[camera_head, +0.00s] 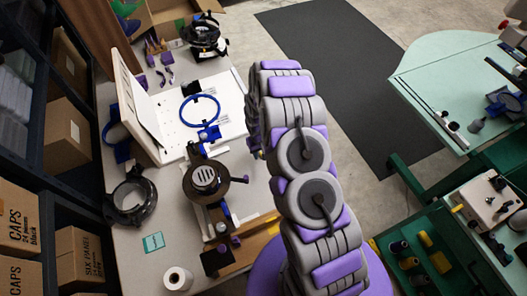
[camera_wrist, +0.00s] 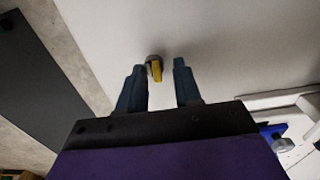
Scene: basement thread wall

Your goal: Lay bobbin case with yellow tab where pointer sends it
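The bobbin case (camera_wrist: 155,66) is a small grey round piece with a yellow tab. In the wrist view it is on or just above a pale surface, between the fingertips and nearer the left finger. My gripper (camera_wrist: 158,68) has two dark blue fingers that stand apart, with a clear gap between the case and the right finger. I cannot tell whether the left finger touches the case. In the head view my arm hides the case and most of the gripper. I cannot make out a pointer in either view.
The pale table (camera_head: 165,220) holds a blue hoop (camera_head: 199,111), a black ring frame (camera_head: 130,197), a teal card (camera_head: 153,242) and a white roll (camera_head: 178,279). A mint table (camera_head: 440,75) and a green cart (camera_head: 430,235) stand right. A dark mat (camera_head: 340,75) lies between the tables.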

